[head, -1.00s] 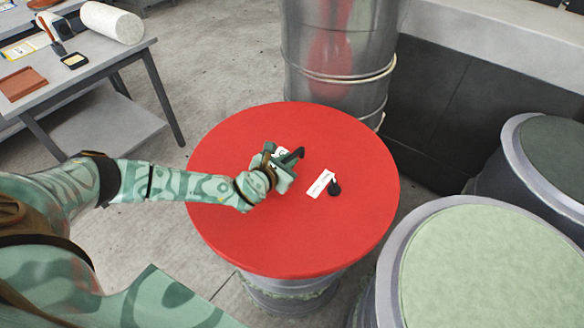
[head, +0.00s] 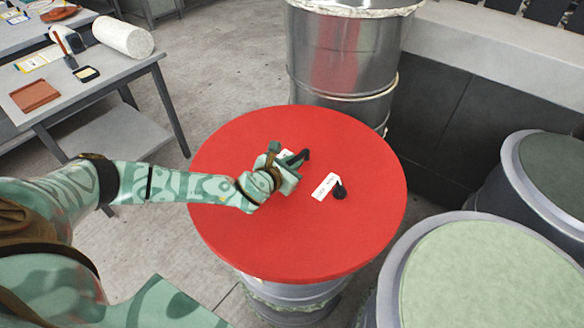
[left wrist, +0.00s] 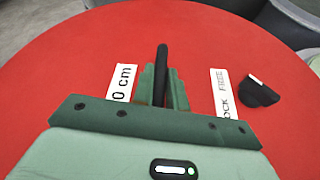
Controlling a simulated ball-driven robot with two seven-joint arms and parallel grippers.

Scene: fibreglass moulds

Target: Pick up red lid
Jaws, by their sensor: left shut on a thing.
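The red lid (head: 240,225) is a large round disc over a grey drum (head: 290,292), in the middle of the head view. It fills most of the left wrist view (left wrist: 60,90). My left gripper (head: 293,166) is over the lid's middle, shut on a black handle (head: 304,155) that looks fixed to the lid. In the left wrist view the dark bar (left wrist: 161,65) stands between the fingers. A second black piece (head: 340,190) sits to the right on the lid, beside a white label (head: 325,187). I cannot tell whether the lid is clear of the drum. My right gripper is not seen.
A tall metal drum (head: 335,55) stands close behind the lid. A drum with a pale green top (head: 470,275) and a dark-topped one (head: 550,165) are at the right. A grey table (head: 110,75) with tools is at the upper left. Open floor lies left of the lid.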

